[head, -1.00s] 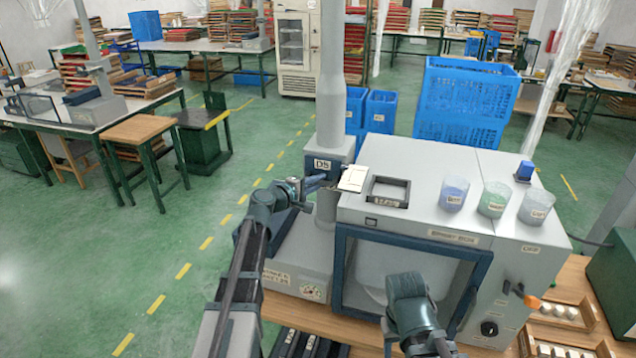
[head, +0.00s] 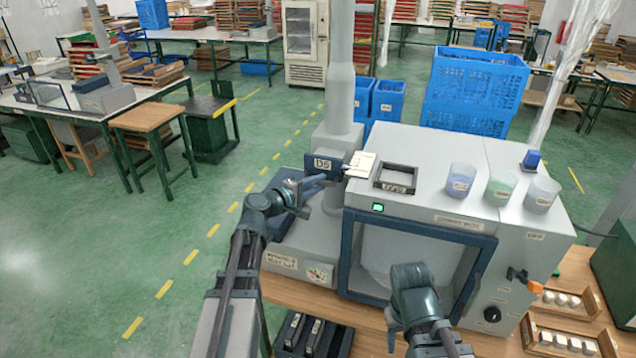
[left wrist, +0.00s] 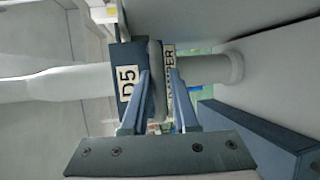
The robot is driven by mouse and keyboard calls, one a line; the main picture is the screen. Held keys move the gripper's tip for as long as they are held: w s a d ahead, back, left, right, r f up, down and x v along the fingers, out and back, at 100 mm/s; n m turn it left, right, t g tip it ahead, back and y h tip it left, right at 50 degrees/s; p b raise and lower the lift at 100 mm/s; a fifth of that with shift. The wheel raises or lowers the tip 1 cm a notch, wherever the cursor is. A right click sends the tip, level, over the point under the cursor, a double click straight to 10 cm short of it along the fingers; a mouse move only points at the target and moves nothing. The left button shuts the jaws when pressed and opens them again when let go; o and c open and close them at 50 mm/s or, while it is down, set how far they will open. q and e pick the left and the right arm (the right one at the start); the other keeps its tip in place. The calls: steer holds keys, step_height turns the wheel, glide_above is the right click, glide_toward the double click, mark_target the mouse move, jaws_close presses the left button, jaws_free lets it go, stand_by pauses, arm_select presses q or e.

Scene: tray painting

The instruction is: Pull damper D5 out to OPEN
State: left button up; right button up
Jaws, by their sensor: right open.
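My left gripper (head: 318,181) is at the damper. In the left wrist view its two fingers (left wrist: 158,85) are apart, with grey damper material between or just behind them. I cannot tell whether they press on it. My right arm (head: 413,290) is in front of the spray box window; its fingers do not show.
The spray box (head: 460,218) stands right of the duct, with a green light (head: 377,207) lit on it. On its top are a cream card (head: 361,164), a dark frame (head: 396,178) and three cups (head: 501,187). Open green floor lies to the left.

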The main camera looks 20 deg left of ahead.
arm_select(q)
steer(key=shift+o, duration=1.2)
steer(key=p+v, duration=0.2)
steer(key=v, duration=1.1)
steer(key=shift+s+a, duration=0.2)
steer(key=shift+s, duration=0.15)
steer(key=s+d+f+m+g+h+b, duration=0.15)
steer(key=d+f+m+g, duration=0.25)
steer(key=d+f, duration=0.4)
steer(key=s+d+f+m+g+b, duration=0.1)
steer(key=s+d+f+m+g, duration=0.25)
steer(key=d+f, duration=0.4)
steer(key=s+d+f+m+g+y+b, duration=0.4)
steer(key=s+d+f+m+g+y, duration=0.3)
steer(key=s, duration=0.6)
step_height(320, 180, down, 3)
steer(key=m+y, duration=0.2)
steer(key=m, duration=0.1)
steer(key=shift+d, duration=0.2)
